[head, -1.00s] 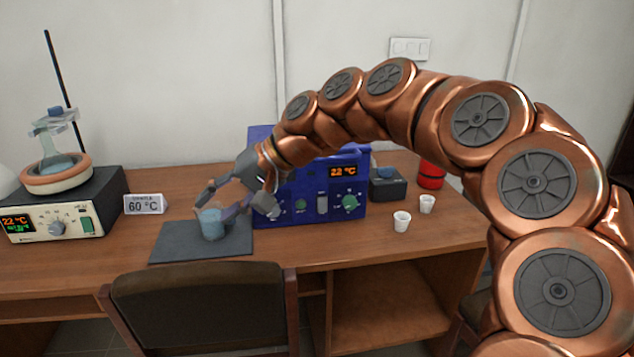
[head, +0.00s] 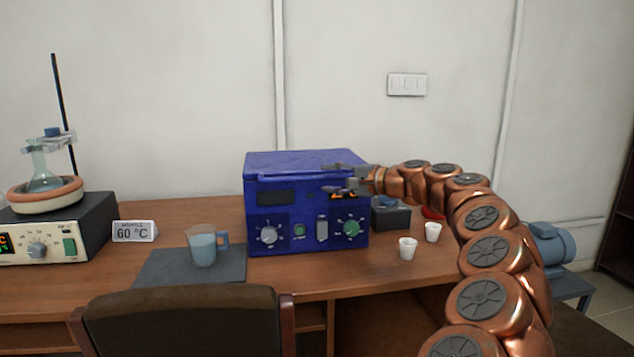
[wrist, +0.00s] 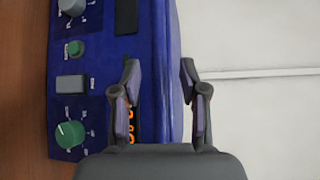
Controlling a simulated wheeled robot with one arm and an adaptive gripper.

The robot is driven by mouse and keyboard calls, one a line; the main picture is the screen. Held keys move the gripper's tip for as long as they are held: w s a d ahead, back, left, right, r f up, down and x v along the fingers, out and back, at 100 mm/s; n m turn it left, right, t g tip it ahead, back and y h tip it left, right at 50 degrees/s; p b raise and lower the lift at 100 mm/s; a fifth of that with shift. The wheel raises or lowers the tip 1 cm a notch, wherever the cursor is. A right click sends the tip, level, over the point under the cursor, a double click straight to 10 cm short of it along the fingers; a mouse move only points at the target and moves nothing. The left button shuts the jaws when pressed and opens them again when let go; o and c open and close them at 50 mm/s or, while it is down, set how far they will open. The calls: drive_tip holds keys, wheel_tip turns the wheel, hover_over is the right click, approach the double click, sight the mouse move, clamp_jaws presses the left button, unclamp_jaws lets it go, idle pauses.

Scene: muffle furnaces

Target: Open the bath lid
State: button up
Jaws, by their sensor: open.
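The blue bath (head: 306,240) stands on the desk, with knobs, a switch and an orange display on its front. Its flat blue lid (head: 300,160) lies closed on top. My gripper (head: 335,178) is at the lid's front right, with its fingers spread. In the wrist view my gripper (wrist: 158,75) is open, one finger over the bath's front (wrist: 95,15) and the other on the far side of the lid's edge (wrist: 165,60). Nothing is held between the fingers. I cannot tell whether either finger touches the lid.
A beaker of blue liquid (head: 203,246) stands on a dark mat (head: 160,272) left of the bath. A hotplate (head: 85,228) with a flask is farther left. Two white cups (head: 408,249) and a dark box (head: 390,216) are to the right. A chair (head: 185,320) stands in front.

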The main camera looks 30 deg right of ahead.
sight(322, 179)
drive_tip(key=x, duration=0.3)
drive_tip(key=shift+w+a+f, duration=0.1)
drive_tip(key=shift+w+f, duration=0.15)
drive_tip(key=shift+w, duration=0.05)
drive_tip(key=shift+w+a, duration=0.2)
drive_tip(key=shift+w, duration=0.2)
clamp_jaws()
